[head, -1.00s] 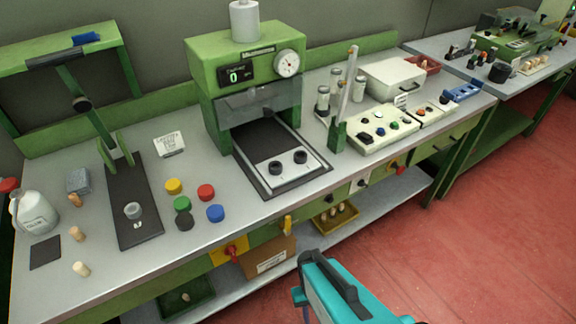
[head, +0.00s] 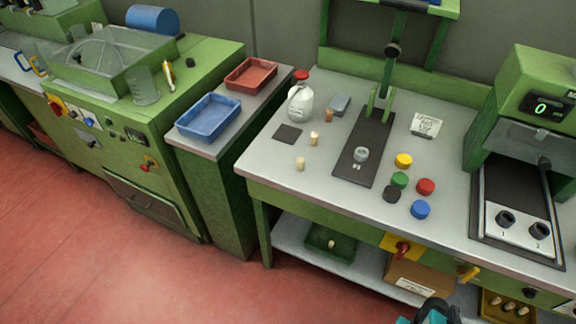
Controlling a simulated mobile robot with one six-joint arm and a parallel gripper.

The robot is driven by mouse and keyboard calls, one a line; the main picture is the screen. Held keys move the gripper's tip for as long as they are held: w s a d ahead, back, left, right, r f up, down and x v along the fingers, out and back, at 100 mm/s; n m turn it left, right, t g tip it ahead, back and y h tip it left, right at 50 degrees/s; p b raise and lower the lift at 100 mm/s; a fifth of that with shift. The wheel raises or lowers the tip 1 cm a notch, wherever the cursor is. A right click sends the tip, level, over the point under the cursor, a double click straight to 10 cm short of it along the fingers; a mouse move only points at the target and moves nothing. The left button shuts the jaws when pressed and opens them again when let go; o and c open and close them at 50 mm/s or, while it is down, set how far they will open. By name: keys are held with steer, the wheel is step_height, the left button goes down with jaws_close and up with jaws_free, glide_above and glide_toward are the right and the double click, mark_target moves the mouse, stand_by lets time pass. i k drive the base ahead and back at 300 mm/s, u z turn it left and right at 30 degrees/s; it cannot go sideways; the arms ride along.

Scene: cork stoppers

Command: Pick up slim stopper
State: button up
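Three small cork stoppers stand on the grey bench top in the head view: a darker brown stopper (head: 328,115) at the back, a tan stopper (head: 314,138) in the middle and a pale stopper (head: 300,163) nearest the front edge. Another pale stopper (head: 331,243) is in the green tray on the shelf below. Several more stoppers (head: 507,308) are in the yellow tray at lower right. At this size I cannot tell which one is the slim stopper. My gripper is not in view; only a teal and black part of my body shows at the bottom edge.
A white jug (head: 301,103), dark square pad (head: 288,134) and grey block (head: 340,104) are near the stoppers. A black plate with a green press (head: 370,150) and coloured caps (head: 404,160) lie to their right. Blue tray (head: 208,118) stands left. Red floor in front is open.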

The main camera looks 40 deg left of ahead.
mark_target(300, 161)
steer(key=z, duration=0.4)
steer(key=k, duration=0.15)
steer(key=u, duration=2.15)
steer(key=k, duration=0.8)
steer(key=z, duration=0.25)
steer(key=i, duration=0.8)
